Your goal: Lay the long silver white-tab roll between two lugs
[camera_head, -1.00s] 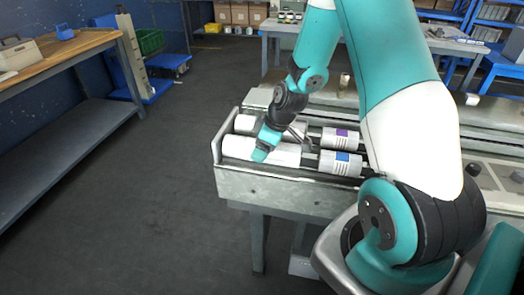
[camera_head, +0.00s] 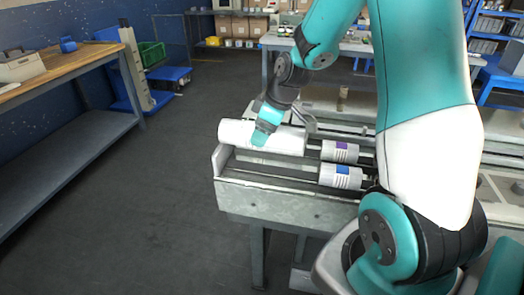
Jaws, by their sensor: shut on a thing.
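A long pale silver roll (camera_head: 235,133) is in my gripper (camera_head: 268,132), lifted above the left end of the machine's trough (camera_head: 262,184). My gripper is shut on it near its middle. No tab colour on it can be made out. The front row of the trough below it is bare at the left. The rear row behind the held roll is mostly hidden, so I cannot tell whether another long roll lies there. The lugs are too small to make out.
A short roll with a purple label (camera_head: 341,151) and one with a blue label (camera_head: 341,176) lie just right of the held roll. A wooden-topped bench (camera_head: 85,58) stands at left. The floor (camera_head: 140,215) between is clear.

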